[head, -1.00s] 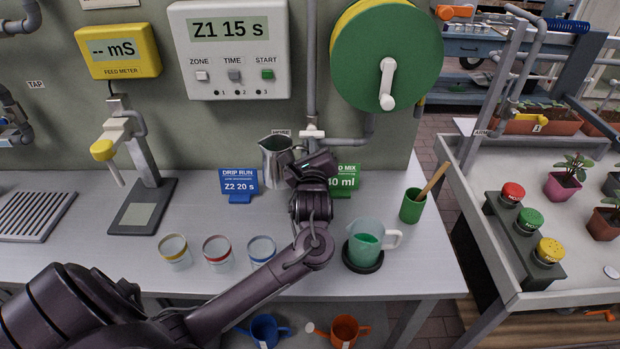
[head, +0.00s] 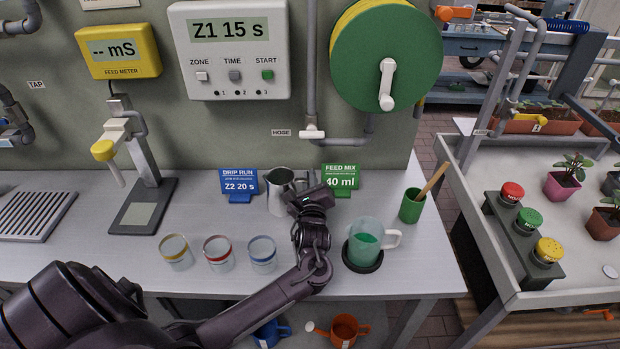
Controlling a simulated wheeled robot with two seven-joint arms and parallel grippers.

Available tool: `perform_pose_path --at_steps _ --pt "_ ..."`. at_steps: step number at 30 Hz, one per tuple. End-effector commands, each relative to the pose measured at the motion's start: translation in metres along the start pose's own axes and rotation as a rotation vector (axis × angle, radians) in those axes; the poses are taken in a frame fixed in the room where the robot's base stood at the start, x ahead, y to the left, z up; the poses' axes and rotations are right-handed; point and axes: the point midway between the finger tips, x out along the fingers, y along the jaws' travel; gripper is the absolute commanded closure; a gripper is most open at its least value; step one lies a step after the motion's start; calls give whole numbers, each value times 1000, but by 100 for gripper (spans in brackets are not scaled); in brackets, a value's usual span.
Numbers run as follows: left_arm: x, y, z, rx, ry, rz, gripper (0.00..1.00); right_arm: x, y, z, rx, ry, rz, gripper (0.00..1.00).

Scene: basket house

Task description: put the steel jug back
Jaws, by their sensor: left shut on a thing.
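The steel jug (head: 276,198) is upright at the back of the bench, between the blue drip run sign (head: 239,184) and the green feed mix sign (head: 341,178). My left gripper (head: 300,190) is shut on the jug at its right side. The gripper hides the jug's handle and part of its right side. The jug's base is at or very near the bench top; I cannot tell whether it touches. My right gripper is not in view.
A glass jug of green liquid (head: 365,245) stands on a dark round pad to the right. Several banded cups (head: 218,254) stand along the front. A green pot with a wooden stick (head: 411,207) is at the right. Bench space left of the blue sign is clear.

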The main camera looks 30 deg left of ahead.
Motion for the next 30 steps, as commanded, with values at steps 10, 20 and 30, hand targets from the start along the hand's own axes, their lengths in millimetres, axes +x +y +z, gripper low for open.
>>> perform_pose_path --at_steps 10,20,30 --pt "0 1 -2 0 0 0 90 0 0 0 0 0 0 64" --pt "0 1 -2 0 0 0 73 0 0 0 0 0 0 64" --pt "-32 0 -2 -1 4 -2 73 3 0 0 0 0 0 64"
